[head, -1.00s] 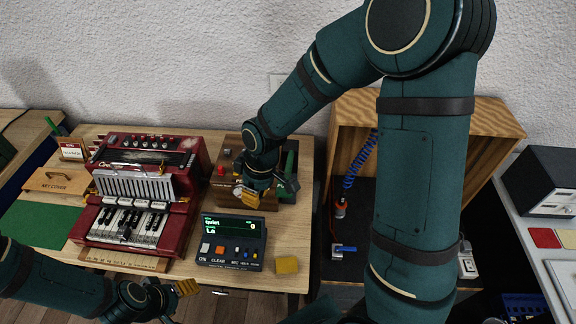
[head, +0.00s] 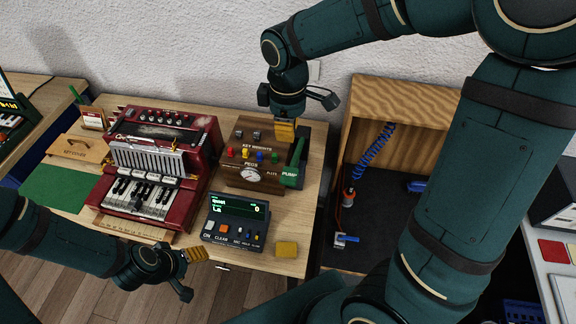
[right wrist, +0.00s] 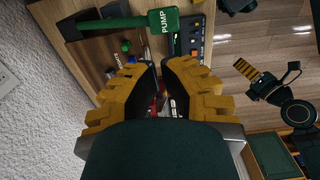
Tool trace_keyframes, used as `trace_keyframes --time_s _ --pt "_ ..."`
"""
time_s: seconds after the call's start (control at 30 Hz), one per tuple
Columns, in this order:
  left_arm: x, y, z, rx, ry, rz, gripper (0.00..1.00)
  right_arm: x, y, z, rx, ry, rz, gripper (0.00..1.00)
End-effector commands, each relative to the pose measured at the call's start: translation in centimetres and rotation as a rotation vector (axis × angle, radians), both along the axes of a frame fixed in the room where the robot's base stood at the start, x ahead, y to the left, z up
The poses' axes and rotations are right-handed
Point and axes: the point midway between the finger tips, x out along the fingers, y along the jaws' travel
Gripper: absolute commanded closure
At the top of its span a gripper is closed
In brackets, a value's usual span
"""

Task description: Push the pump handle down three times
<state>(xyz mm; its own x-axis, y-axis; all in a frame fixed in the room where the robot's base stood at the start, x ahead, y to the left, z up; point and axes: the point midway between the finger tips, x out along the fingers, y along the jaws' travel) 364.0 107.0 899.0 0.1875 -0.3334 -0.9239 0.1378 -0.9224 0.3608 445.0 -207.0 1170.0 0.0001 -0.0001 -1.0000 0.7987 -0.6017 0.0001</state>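The pump handle (head: 290,175) is a green lever with a paddle marked PUMP, at the right side of a wooden box (head: 234,176) with a round gauge and coloured knobs. It also shows at the top of the right wrist view (right wrist: 164,21). My right gripper (head: 284,137) points down over the back of the box, behind and slightly left of the paddle.
A red accordion-like keyboard instrument (head: 150,165) stands left of the box. A small console with a green screen (head: 236,212) and a yellow block (head: 286,249) lie in front. An open wooden cabinet (head: 393,92) stands to the right, a white wall behind.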

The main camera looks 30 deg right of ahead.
Motion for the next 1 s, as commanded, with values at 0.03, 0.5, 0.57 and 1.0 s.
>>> trace_keyframes --time_s 0.03,0.5,0.57,1.0 --pt "0.0 0.0 0.0 0.0 0.0 0.0 0.37 0.0 0.0 -0.2 -0.001 0.002 0.0 1.0" --pt "0.0 0.0 -0.8 0.001 0.0 0.0 0.37 -0.1 0.0 -8.0 -0.001 0.007 0.0 1.0" --pt "0.0 -0.1 -0.9 0.002 0.0 0.0 0.37 -0.1 0.0 -9.1 -0.002 0.006 -0.001 1.0" --pt "0.0 -0.1 -1.2 0.002 0.0 0.0 0.37 0.0 0.0 -13.9 0.0 0.001 -0.001 1.0"
